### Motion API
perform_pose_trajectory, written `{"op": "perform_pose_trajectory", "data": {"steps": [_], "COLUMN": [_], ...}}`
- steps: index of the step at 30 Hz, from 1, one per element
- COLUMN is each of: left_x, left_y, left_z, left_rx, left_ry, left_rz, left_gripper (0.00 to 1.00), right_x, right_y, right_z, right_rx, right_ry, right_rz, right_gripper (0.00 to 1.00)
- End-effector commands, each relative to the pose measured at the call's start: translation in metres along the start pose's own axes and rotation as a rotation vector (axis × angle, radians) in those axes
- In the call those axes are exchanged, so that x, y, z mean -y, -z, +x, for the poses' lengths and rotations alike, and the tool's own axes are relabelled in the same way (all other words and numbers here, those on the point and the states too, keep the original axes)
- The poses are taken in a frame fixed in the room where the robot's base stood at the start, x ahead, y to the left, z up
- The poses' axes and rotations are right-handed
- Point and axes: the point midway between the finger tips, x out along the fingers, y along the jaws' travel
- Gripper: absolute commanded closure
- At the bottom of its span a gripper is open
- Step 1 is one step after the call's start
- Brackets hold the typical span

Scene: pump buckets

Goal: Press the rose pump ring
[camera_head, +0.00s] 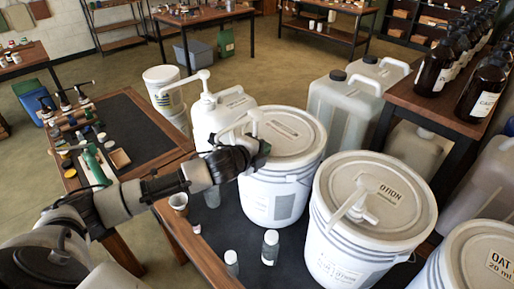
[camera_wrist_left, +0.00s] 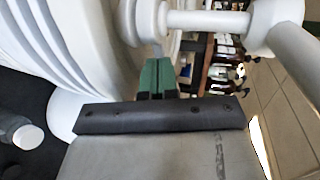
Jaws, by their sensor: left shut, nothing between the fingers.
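Several white pump buckets stand on the dark-topped table. The nearest to my left gripper is the middle bucket (camera_head: 272,190), with a white pump (camera_head: 254,122) on its lid; its lid lettering is too small to read. I cannot tell which pump is the rose one. My left gripper (camera_head: 262,150) is at the left rim of that bucket, below its pump spout. In the left wrist view the green-padded fingers (camera_wrist_left: 157,76) are shut and empty, close to a white pump part (camera_wrist_left: 150,20) and a ribbed white bucket (camera_wrist_left: 45,55). Contact cannot be told. My right gripper is not in view.
A bucket lettered "OTION" (camera_head: 375,200) and one lettered "OAT" (camera_head: 480,262) stand to the right. Behind are a white pump jug (camera_head: 222,108) and translucent canisters (camera_head: 345,108). Small bottles (camera_head: 270,247) stand in front. Brown bottles (camera_head: 484,84) stand at upper right.

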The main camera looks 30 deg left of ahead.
Motion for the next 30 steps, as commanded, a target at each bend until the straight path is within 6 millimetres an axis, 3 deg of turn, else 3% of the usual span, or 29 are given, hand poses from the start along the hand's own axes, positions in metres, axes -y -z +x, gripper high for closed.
{"op": "perform_pose_trajectory", "data": {"steps": [10,30], "left_x": [0.004,0.006], "left_y": [0.007,0.006], "left_z": [0.012,0.018], "left_rx": [0.131,0.128], "left_ry": [0.001,0.001], "left_rz": [-0.046,-0.04], "left_gripper": [1.0,1.0], "right_x": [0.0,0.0], "right_y": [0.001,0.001], "right_z": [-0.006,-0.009], "right_rx": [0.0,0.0], "right_ry": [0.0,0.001], "right_rz": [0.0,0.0], "right_gripper": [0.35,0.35]}}
